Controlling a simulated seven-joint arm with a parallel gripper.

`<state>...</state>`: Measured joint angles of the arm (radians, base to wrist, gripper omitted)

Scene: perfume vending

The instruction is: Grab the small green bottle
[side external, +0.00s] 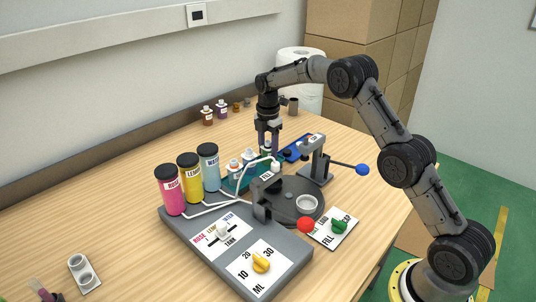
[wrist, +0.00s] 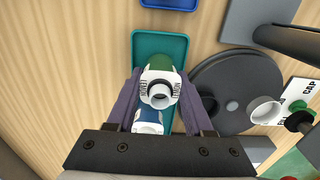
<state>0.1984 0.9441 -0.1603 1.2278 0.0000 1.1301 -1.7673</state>
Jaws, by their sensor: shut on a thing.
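The small green bottle (wrist: 160,63), with a white neck and a printed label, stands upright in the teal tray (wrist: 178,42) in the wrist view. My gripper (wrist: 160,98) has one finger on each side of it and is shut on it. In the side view my gripper (side external: 268,142) points down at the far end of the teal tray (side external: 230,188); the held bottle is mostly hidden there. A blue bottle (wrist: 148,128) stands close to the green one, partly hidden by the gripper's body.
A dark round turntable (wrist: 222,80) with a white cup lies just right of the tray. Pink (side external: 169,190), yellow (side external: 190,175) and blue (side external: 209,165) cylinders stand left. A lever with a blue knob (side external: 362,169) is at the right. A blue tray (side external: 297,150) lies behind.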

